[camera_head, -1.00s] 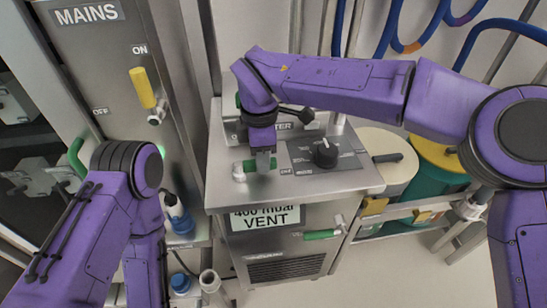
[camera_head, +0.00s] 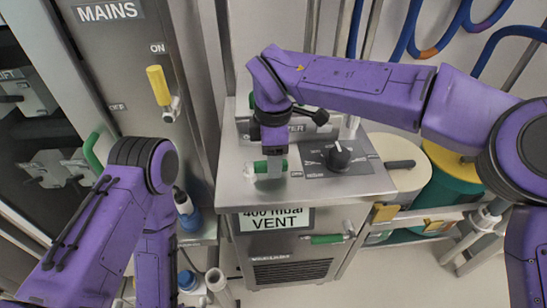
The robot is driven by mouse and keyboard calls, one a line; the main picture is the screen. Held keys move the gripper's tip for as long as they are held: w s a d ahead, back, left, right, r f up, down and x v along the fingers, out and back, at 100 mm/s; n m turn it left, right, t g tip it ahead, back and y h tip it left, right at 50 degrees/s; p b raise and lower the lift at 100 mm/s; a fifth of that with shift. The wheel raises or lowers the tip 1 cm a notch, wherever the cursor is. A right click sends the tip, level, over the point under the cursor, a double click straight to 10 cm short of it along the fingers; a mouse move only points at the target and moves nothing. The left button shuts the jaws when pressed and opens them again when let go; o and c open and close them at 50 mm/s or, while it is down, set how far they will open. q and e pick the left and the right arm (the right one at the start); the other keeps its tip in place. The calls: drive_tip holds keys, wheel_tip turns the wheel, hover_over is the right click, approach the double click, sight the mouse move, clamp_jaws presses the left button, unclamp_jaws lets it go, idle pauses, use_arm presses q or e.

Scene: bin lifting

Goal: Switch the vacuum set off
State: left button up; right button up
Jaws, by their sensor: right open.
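A steel cabinet (camera_head: 345,186) with a "400 mbar VENT" label stands in the middle; it appears to be the vacuum set. On its top are a black rotary knob (camera_head: 339,155) on a dark dial plate and a short green handle (camera_head: 262,166) with a pale end, lying sideways. My right gripper (camera_head: 274,170) points down at the green handle, left of the knob. It is open, and its fingers hide part of the handle; I cannot tell whether they touch it. Small markings beside the handle are too small to read. My left arm shows at lower left, its gripper outside the view.
A MAINS panel (camera_head: 107,50) at left has a yellow lever (camera_head: 159,85) upright beside ON. A lower green handle (camera_head: 326,239) is on the cabinet front. A green bin (camera_head: 450,187) stands at right, blue hoses (camera_head: 425,25) above. The floor at lower right is clear.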

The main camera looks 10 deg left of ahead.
wheel_tip(320, 180, up, 10)
idle(0.3)
